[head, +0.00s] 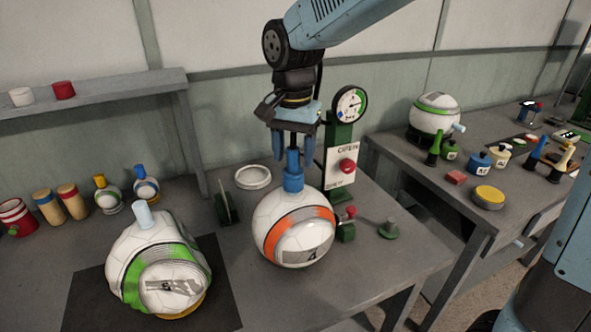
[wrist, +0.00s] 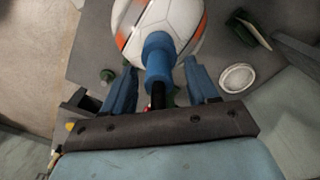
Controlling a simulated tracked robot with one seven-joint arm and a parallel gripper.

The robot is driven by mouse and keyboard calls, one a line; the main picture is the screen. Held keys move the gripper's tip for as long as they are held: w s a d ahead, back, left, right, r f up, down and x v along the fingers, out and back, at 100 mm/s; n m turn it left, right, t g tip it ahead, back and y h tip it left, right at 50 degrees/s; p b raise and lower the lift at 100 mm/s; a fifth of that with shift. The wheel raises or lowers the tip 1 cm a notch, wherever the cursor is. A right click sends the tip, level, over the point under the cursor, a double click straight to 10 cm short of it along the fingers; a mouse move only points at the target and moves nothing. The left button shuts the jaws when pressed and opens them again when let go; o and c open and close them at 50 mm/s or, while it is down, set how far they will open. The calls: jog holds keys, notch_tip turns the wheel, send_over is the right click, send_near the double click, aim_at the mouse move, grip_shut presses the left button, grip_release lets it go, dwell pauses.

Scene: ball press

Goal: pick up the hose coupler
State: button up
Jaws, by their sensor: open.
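The blue piece that looks like the hose coupler (head: 293,181) stands upright on top of a white ball with an orange band (head: 297,238). In the wrist view the coupler (wrist: 159,56) points toward the camera, with the ball (wrist: 170,14) behind it. My gripper (head: 294,155) points down from above, open, with its fingers on either side of the coupler's narrow upper part. In the wrist view my gripper (wrist: 160,68) shows a gap between each finger and the coupler.
A green stand with a gauge (head: 350,104) and red button rises close behind my gripper on the right. A white ring (head: 253,177) lies behind the ball. A green-banded ball (head: 160,262) sits on a dark mat to the left. A second bench (head: 440,190) holds several small items.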

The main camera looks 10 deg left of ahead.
jog(key=shift+f, duration=0.65)
jog(key=shift+c, duration=0.2)
grip_shut()
